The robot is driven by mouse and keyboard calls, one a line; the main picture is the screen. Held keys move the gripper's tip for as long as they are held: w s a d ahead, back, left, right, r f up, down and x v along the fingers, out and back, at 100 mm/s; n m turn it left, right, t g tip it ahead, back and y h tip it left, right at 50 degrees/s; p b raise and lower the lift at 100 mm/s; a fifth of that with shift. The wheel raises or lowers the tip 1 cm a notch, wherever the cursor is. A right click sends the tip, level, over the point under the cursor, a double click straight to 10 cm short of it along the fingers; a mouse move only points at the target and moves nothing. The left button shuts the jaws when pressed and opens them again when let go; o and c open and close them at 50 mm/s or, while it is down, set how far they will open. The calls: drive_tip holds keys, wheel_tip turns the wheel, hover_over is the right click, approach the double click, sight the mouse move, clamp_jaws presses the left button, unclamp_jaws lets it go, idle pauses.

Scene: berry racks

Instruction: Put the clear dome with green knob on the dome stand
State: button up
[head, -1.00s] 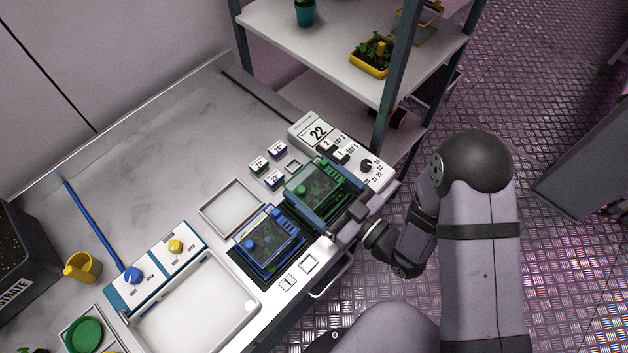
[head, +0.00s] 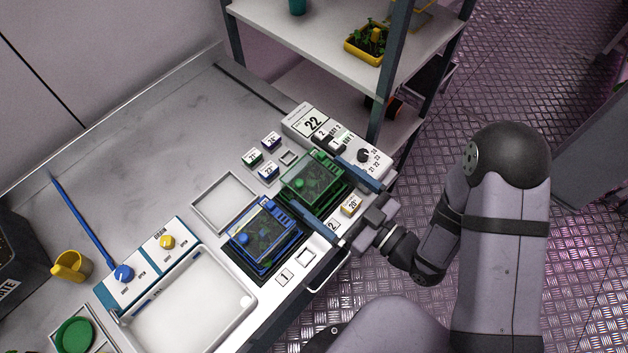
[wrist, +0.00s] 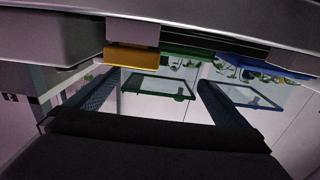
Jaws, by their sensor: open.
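A clear box-like dome with green edges and a green knob (head: 313,176) sits over a dark base at the back right of the counter. A similar blue-edged clear dome (head: 262,236) sits in front of it to the left. My gripper (head: 342,198) is open and empty, its two blue fingers spread at the counter's right side, near the green dome but not closed on it. Green edging (wrist: 160,86) and a blue frame (wrist: 250,92) show between and beside the fingers in the wrist view. I cannot tell which item is the dome stand.
A white square frame (head: 225,202) lies left of the domes. A control box marked 22 (head: 318,122), small cubes (head: 254,157), a white basin (head: 185,305) and a shelf (head: 340,55) stand around. The upper-left counter is clear.

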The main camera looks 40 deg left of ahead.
drive_tip(key=shift+d+b, duration=0.4)
drive_tip(key=shift+d, duration=1)
drive_tip(key=shift+c, duration=1.3)
